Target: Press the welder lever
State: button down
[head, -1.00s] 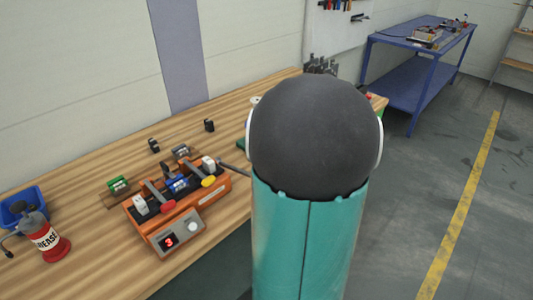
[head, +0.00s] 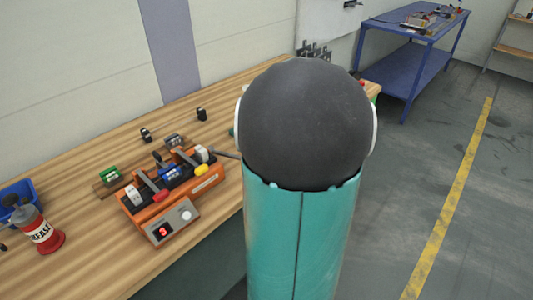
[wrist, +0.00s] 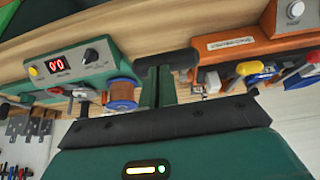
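The orange welder (head: 172,195) sits on the wooden bench in the head view, with a red-tipped lever (head: 160,195), a yellow-tipped lever (head: 200,169) and a lit red display. A dark rod (head: 226,154) sticks out from its right end and runs behind my arm. In the wrist view the welder (wrist: 240,45) is at the top right, beside a dark cylindrical handle (wrist: 182,58). My gripper (wrist: 157,72) shows there with its green fingers close together, just below the handle. Contact is not clear. My arm hides the gripper in the head view.
A green unit (wrist: 75,62) with a red display and a copper-coloured spool (wrist: 122,95) are left of my fingers. A blue table (head: 405,60) stands beyond open floor.

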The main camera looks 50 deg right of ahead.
jog(key=s+a+r, duration=0.1)
jog(key=s+r, duration=0.5)
jog(key=s, duration=0.3)
jog(key=shift+w+r, duration=0.1)
dwell(1.7)
jog(key=w+d+r+g, duration=0.1)
jog(key=w+d+r, duration=0.1)
jog(key=w+r, duration=1.4)
jog(key=w, duration=0.4)
jog(key=shift+g, duration=0.3)
